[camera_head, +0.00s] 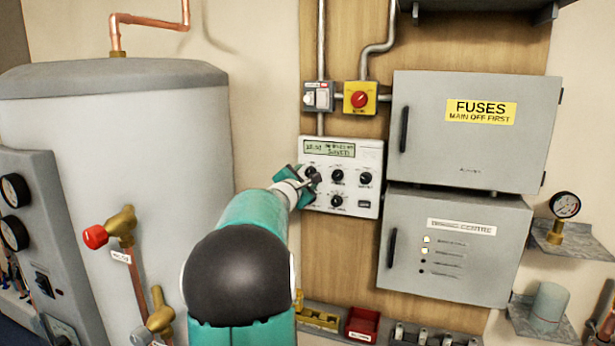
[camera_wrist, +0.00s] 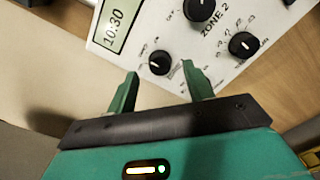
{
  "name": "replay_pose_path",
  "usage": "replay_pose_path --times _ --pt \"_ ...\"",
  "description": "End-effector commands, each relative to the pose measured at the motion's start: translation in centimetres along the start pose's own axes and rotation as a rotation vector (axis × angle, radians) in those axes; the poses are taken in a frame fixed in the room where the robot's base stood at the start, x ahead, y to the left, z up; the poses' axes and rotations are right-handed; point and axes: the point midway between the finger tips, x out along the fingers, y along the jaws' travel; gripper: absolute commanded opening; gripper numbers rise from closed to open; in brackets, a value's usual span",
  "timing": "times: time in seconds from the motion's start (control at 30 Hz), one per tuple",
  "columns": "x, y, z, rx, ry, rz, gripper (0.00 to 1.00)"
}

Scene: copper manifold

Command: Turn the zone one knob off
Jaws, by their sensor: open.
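The white control panel (camera_head: 350,152) with a green display is on the wooden board. Its upper left knob (camera_head: 310,172), apparently zone one, is black and partly covered by my gripper. In the wrist view this knob (camera_wrist: 160,62) is just beyond my fingertips, in line with the gap between them. A short white mark shows on its face; its setting is too small to read. My gripper (camera_wrist: 163,80) is open and empty, with one green finger to each side of the knob's line. Contact with the knob or panel cannot be told. My gripper also shows in the head view (camera_head: 308,180).
Beside it are the ZONE 2 knob (camera_wrist: 200,8) and a lower knob (camera_wrist: 243,44). A red rotary switch (camera_head: 359,98) sits above the panel. A grey fuse box (camera_head: 478,145) stands close right. A large tank (camera_head: 120,130) and red-handled valve (camera_head: 96,236) are left.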

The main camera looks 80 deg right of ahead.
Motion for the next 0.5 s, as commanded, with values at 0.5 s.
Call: replay_pose_path --times 0.5 --pt "2.8 0.0 -0.1 0.001 0.001 0.000 0.52"
